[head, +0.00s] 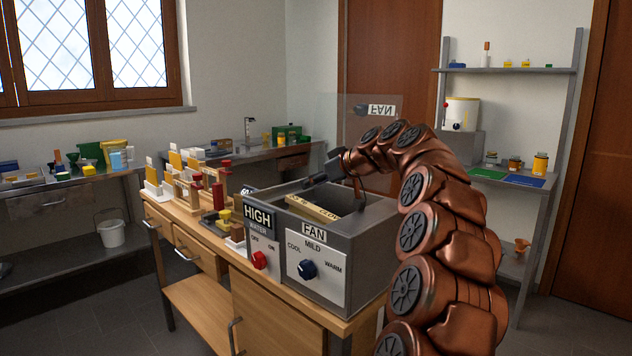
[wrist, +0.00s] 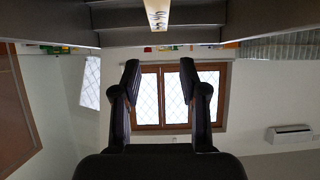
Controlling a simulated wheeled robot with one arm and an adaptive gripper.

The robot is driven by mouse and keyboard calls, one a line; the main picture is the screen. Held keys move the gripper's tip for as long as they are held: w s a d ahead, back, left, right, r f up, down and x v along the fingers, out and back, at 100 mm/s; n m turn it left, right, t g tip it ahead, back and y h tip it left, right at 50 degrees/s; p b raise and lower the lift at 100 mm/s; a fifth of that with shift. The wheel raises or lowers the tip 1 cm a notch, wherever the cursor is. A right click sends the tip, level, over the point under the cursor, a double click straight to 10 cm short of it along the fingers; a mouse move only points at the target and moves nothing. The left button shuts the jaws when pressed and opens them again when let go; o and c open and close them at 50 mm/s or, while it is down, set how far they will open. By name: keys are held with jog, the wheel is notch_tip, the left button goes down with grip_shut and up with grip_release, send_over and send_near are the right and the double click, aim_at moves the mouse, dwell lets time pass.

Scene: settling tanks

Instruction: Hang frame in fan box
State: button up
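The fan box (head: 374,252) is a grey open-topped box with a white FAN panel and a blue knob, standing on the wooden bench. A frame (head: 314,207) with a pale wooden bar and dark lettering sits inside its opening; its lower part is hidden by the walls. The bar also shows at the top of the wrist view (wrist: 158,14). My gripper (head: 320,178) is above the box's back edge, apart from the frame. In the wrist view my gripper (wrist: 160,74) has its two dark fingers spread, with nothing between them.
A clear panel (head: 340,108) with a FAN label stands up behind the box. A HIGH WATER unit (head: 259,240) adjoins the box at left. Wooden racks and coloured blocks (head: 196,190) crowd the bench's left end. A shelf unit (head: 508,70) stands at right.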

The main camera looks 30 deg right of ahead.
jog(key=shift+o, duration=0.8)
jog(key=shift+f, duration=0.1)
jog(key=v, duration=1.2)
